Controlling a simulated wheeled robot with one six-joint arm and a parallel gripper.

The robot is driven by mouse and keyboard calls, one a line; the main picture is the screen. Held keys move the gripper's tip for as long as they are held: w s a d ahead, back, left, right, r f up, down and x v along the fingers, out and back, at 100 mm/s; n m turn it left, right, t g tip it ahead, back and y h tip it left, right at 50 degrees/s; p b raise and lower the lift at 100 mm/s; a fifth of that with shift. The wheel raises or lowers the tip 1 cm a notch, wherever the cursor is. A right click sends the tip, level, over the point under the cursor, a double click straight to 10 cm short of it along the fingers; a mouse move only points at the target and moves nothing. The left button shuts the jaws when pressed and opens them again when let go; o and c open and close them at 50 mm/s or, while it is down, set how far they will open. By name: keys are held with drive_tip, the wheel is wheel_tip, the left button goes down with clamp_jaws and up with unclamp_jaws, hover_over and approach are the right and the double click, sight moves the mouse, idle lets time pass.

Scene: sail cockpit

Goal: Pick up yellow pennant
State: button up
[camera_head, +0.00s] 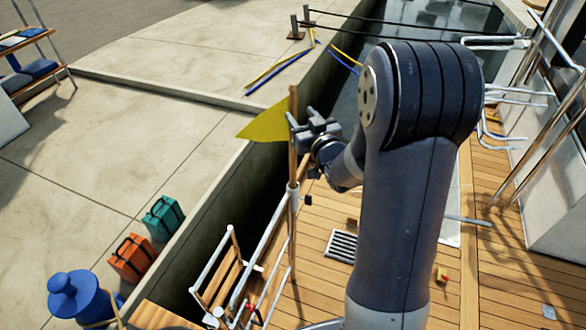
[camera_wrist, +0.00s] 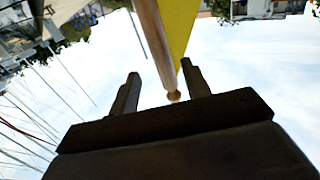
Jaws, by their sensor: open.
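The yellow pennant (camera_head: 266,124) is a triangular flag on a wooden staff (camera_head: 293,150). The staff stands upright at the deck's edge, and the flag points left in the head view. My gripper (camera_head: 298,130) is at the staff's upper part, just below the staff's top. In the wrist view the staff (camera_wrist: 155,45) runs between the fingers of my gripper (camera_wrist: 158,82), with its rounded tip close to the palm. The pennant (camera_wrist: 180,28) shows behind the staff. The fingers are open, with gaps on both sides of the staff. Whether a finger touches the cloth cannot be told.
A white tubular rail (camera_head: 262,240) with a wooden ladder (camera_head: 222,275) stands below the staff. Teal (camera_head: 163,217) and orange (camera_head: 132,258) cases and a blue bollard (camera_head: 78,297) are on the concrete quay at left. A floor grate (camera_head: 342,246) lies in the wooden deck.

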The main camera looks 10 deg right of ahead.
sight(295, 109)
drive_tip(key=w, duration=0.1)
drive_tip(key=w+p, duration=0.1)
drive_tip(key=w+a, duration=0.1)
drive_tip(key=shift+w+a+r+p, duration=0.1)
drive_tip(key=shift+w+r+p, duration=0.2)
drive_tip(key=shift+p, duration=0.1)
drive_tip(key=shift+w+a+f, duration=0.1)
drive_tip(key=shift+w+f, duration=0.05)
drive_tip(key=shift+w, duration=0.35)
clamp_jaws()
